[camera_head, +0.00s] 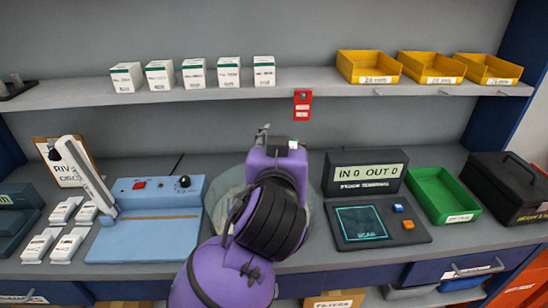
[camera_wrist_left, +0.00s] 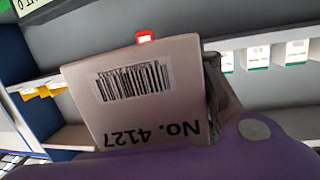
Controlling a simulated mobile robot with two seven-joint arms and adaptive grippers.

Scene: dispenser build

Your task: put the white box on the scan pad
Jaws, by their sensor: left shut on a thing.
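My left gripper (camera_head: 268,140) is over the middle of the counter, beside the scan pad and to its left. In the left wrist view it is shut on a white box (camera_wrist_left: 140,92), whose near face shows a barcode and "No. 4127" upside down. In the head view the box is mostly hidden behind my gripper and wrist. The scan pad (camera_head: 362,226) is a dark plate with a teal outlined square, and its square is bare. My right gripper is not in view.
A terminal (camera_head: 365,172) reading "IN 0 OUT 0" stands behind the pad. A green tray (camera_head: 441,196) and black case (camera_head: 510,187) are to the right. A blue sealer (camera_head: 147,222) and white packets are at left. Boxes and yellow bins (camera_head: 369,67) line the shelf above.

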